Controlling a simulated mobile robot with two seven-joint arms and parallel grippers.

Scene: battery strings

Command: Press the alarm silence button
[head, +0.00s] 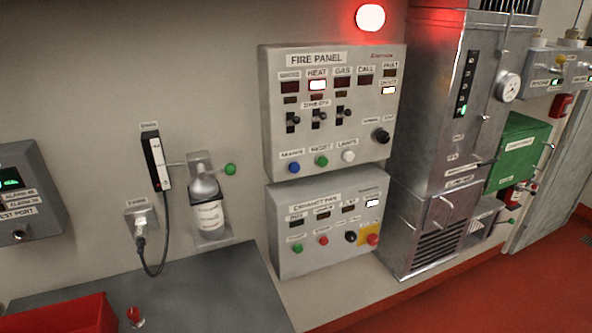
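The grey fire panel (332,112) is on the wall in the middle of the head view. Its lower row has a blue button (294,168), a green button (321,161) and a white button (348,156). The label over the green one seems to read RESET. The label over the blue one is too small to read surely, so I cannot tell which button is alarm silence. The HEAT window (317,85) is lit, as is a small window (389,90) at the right. A black knob (381,136) sits lower right. Neither of my grippers is in view.
A red lamp (370,17) glows above the panel. A second panel (290,260) with buttons is below it. A bottle (207,205) in a bracket hangs left, above a grey bench (200,300). A metal cabinet (425,130) stands right. The red floor (450,300) is clear.

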